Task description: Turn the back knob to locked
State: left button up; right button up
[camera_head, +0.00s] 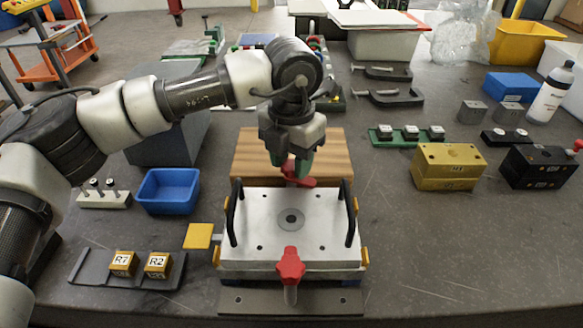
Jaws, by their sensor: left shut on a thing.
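The mould base (262,256) is a silvery plate with two black handles and a round centre hole, standing on a grey base plate near the front edge. A red front knob (290,264) stands at its near side. The red back knob (301,181) is at its far side, partly hidden by my left gripper. My left gripper (293,165), with green fingertips, comes down from above and is shut on the back knob. The lock marks of the back knob cannot be made out. My right gripper is not in view.
A wooden board (335,150) lies just behind the mould base. A blue bin (168,191) and a tray with blocks R7 (123,263) and R2 (157,264) are at left. Yellow (447,168) and black (537,168) blocks stand at right. The right front of the table is clear.

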aim_at(292, 164)
pick_arm(q)
jog(key=m+b, duration=0.1)
jog(key=m, duration=0.2)
jog(key=shift+f+b, duration=0.1)
jog(key=shift+b, duration=0.2)
jog(key=m+b, duration=0.1)
jog(key=m, duration=0.2)
jog(key=shift+m, duration=0.3)
jog(key=m+b, duration=0.1)
jog(key=m, duration=0.2)
jog(key=shift+r+m+b, duration=0.2)
jog(key=shift+m+b, duration=0.15)
jog(key=shift+m, duration=1.35)
jog(key=o, duration=0.9)
notch_tip(292, 164, up, 11)
jog(key=shift+f, duration=0.15)
